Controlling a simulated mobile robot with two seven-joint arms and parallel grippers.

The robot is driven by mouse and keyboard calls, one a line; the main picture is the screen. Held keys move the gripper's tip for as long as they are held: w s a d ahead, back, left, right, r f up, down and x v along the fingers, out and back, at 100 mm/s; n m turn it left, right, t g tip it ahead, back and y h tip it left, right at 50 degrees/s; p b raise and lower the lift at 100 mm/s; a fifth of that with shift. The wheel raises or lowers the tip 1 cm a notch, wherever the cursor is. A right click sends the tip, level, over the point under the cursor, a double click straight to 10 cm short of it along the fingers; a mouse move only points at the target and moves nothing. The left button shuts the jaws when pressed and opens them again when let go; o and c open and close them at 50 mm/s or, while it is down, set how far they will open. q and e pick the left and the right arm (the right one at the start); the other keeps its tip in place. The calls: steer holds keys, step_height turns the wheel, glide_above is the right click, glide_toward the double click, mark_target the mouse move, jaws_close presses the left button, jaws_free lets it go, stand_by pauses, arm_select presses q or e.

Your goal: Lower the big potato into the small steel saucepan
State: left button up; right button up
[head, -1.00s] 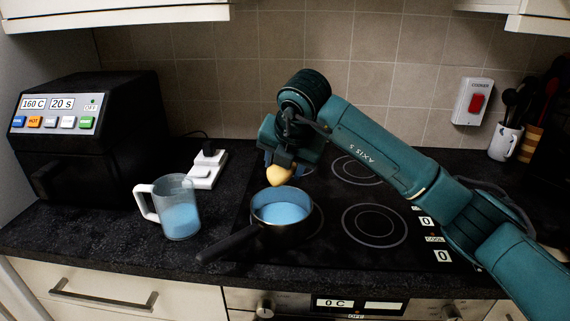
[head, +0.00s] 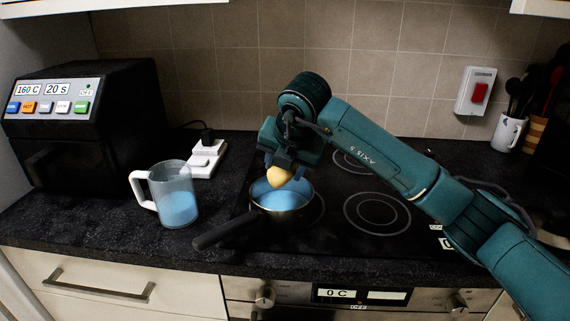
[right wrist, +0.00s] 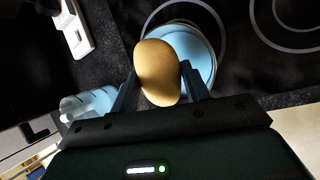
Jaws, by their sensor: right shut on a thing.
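The big potato (head: 279,175) is tan and is held in my right gripper (head: 284,163), whose fingers are shut on it. The potato also shows large between the fingers in the right wrist view (right wrist: 158,72). The small steel saucepan (head: 283,208) stands on the front left of the hob with blue liquid in it, its dark handle pointing to the front left. The potato is over the pan's opening, near rim height; I cannot tell whether it touches the liquid. In the right wrist view the potato hides part of the saucepan (right wrist: 207,62). My left gripper is not in view.
A clear jug (head: 175,196) with blue liquid and a white handle stands left of the pan. A black fryer (head: 85,130) and a white socket block (head: 207,158) are behind it. The hob's right side (head: 377,213) is clear.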

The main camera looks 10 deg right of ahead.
mark_target(285, 183)
steer(key=shift+f+b, duration=0.55)
steer(key=shift+f, duration=0.25)
steer(key=shift+f+b, duration=0.8)
steer(key=shift+f, duration=0.1)
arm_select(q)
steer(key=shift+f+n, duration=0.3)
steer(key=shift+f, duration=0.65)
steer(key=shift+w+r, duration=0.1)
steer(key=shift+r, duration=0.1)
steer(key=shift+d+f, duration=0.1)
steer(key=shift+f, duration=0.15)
arm_select(e)
steer(key=shift+f, duration=0.15)
arm_select(q)
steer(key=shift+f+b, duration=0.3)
steer(key=shift+b, duration=0.1)
arm_select(e)
steer(key=shift+f, duration=0.35)
